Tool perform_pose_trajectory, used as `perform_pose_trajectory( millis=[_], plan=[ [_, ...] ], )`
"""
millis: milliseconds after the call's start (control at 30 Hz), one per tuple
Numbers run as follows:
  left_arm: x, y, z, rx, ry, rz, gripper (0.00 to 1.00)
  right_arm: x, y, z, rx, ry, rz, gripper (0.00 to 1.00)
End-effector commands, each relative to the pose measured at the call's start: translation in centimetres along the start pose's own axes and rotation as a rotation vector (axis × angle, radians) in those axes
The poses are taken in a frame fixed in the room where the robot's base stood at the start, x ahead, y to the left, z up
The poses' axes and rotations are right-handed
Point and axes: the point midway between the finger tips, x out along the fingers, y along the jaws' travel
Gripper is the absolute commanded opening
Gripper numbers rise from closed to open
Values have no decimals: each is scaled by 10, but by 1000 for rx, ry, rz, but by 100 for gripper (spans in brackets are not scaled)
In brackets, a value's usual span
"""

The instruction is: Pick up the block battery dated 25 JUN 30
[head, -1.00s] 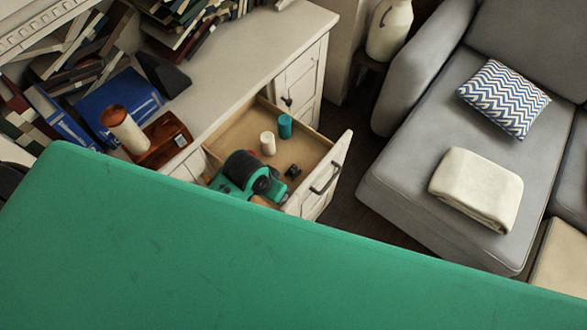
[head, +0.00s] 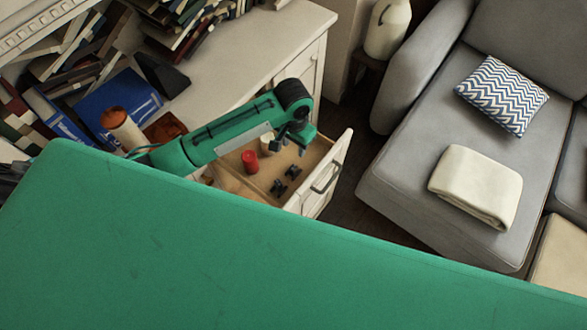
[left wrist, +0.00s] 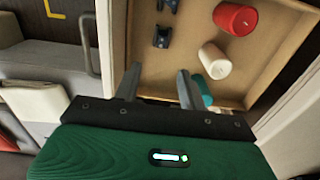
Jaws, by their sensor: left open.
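Two small dark pieces, one (head: 292,171) behind the other (head: 279,187), lie in the open drawer (head: 318,158). They also show at the top of the left wrist view, the lower one (left wrist: 162,36) and the upper one (left wrist: 168,5). I read no date on anything, so I cannot tell which thing is the block battery dated 25 JUN 30. My left gripper (head: 298,140) is over the drawer, open and empty. In the left wrist view its two fingers (left wrist: 160,80) point into the drawer, below the dark pieces. My right gripper is out of view.
The drawer also holds a red cylinder (left wrist: 235,18), a cream cylinder (left wrist: 214,60) and a teal one (left wrist: 203,88) by the right finger. A cabinet top (head: 235,70) with books stands behind. A grey sofa (head: 420,180) is on the right.

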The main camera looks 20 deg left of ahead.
Motion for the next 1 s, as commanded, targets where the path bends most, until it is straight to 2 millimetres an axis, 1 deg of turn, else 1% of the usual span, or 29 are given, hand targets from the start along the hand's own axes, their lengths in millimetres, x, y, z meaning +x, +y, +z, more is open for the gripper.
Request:
perform_pose_trajectory(
  millis=[67, 167, 400, 500, 733, 900, 1000],
  plan=[
    [5, -2, 0, -2, -8, -4, 41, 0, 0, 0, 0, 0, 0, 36],
    [20, -2, 0, -3, -10, -4, 41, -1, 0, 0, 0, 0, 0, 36],
    [66, -2, 0, -3, -9, -5, 41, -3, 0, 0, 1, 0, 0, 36],
    [79, -2, 0, -3, -7, -4, 41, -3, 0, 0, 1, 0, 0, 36],
    [93, -2, 0, -1, -7, -3, 41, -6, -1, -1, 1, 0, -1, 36],
    [116, -4, -2, -2, -8, -5, 41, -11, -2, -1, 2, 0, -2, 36],
    [130, -4, -2, -2, -7, -4, 41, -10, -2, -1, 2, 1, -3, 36]
  ],
)
